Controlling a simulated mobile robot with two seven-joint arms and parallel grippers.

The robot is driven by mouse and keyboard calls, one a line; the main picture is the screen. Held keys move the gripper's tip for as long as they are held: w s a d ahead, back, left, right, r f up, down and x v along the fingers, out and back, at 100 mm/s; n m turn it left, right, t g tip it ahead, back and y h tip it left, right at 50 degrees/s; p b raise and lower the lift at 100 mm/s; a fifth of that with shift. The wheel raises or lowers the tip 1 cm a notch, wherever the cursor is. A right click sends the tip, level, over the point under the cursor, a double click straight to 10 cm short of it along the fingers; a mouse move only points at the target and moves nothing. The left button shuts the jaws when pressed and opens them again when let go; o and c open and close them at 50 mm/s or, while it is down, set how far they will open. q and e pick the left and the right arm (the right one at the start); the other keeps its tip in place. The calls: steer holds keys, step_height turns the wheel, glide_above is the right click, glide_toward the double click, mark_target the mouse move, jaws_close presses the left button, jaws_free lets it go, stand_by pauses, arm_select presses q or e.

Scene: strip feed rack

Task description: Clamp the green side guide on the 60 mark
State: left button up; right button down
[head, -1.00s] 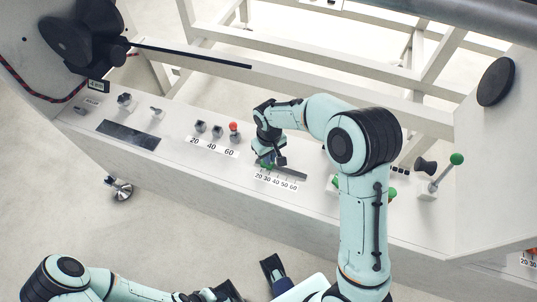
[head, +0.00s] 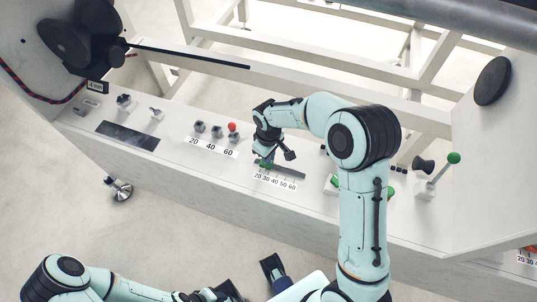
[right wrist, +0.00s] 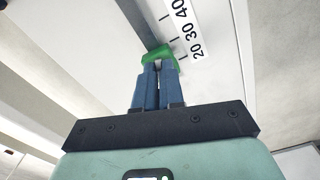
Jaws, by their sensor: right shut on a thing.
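The green side guide (head: 266,165) sits on a dark slotted rail (head: 292,172) above a white scale (head: 275,182) marked 20 to 60. In the right wrist view the guide (right wrist: 158,55) is at the low end of the scale (right wrist: 188,35), near the 20 and 30 marks, well away from 60. My right gripper (head: 264,157) is shut on the guide, and its blue fingers (right wrist: 158,68) meet the guide's near side. My left arm (head: 70,275) is low in the head view; its finger state is unclear.
Left of the rail stand several knobs, one red-topped (head: 232,128), above another 20-40-60 label (head: 211,147). A green-tipped lever (head: 453,158) stands at the right. Green parts beside my right forearm are partly hidden. The panel front is clear.

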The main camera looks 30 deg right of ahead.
steer(key=shift+w, duration=0.1)
steer(key=c, duration=1.2)
jaws_free()
steer(key=shift+c, duration=0.2)
step_height(320, 180, up, 14)
steer(key=p, duration=0.1)
steer(key=shift+f+p, duration=0.25)
steer(key=shift+p, duration=0.05)
